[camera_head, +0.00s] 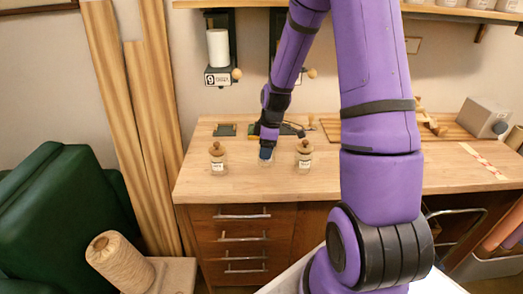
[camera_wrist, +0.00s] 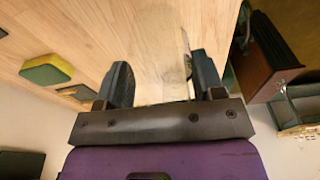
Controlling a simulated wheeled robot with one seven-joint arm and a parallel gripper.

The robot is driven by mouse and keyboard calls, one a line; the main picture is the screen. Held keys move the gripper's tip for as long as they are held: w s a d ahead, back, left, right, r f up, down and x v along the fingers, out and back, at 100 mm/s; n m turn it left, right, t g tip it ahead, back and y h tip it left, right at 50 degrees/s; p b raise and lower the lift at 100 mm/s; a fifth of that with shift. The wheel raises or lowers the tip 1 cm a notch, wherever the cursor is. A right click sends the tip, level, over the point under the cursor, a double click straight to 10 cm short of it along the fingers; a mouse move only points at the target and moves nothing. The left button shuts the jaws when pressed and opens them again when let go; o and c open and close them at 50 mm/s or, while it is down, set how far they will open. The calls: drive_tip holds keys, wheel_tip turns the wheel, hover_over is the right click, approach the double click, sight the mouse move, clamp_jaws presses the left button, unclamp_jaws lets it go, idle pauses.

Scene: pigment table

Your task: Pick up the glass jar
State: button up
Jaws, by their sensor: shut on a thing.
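My gripper (camera_head: 266,152) is low over the wooden bench top and shut on a clear glass jar (camera_head: 266,161). The jar stands between two other glass jars with wooden lids. One lidded jar (camera_head: 218,160) is to its left and another lidded jar (camera_head: 304,157) to its right. In the wrist view my gripper (camera_wrist: 162,80) has its two dark fingers apart, with the faint see-through glass jar (camera_wrist: 163,65) between them. The fingers hide part of the held jar in the head view. I cannot tell whether the jar touches the bench.
The wooden bench (camera_head: 350,185) has free room at its front. A green and yellow sponge (camera_wrist: 46,70) lies near my gripper. A grey box (camera_head: 484,117) stands at the back right. A shelf (camera_head: 450,13) runs above. A green armchair (camera_head: 70,215) is at the left.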

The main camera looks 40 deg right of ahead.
drive_tip(key=s+d+r, duration=0.1)
drive_tip(key=s+d, duration=0.1)
drive_tip(key=s, duration=1.1)
drive_tip(key=shift+s+d+r, duration=0.15)
drive_tip(key=shift+s+r, duration=0.05)
drive_tip(key=shift+s, duration=0.2)
drive_tip(key=shift+s, duration=0.1)
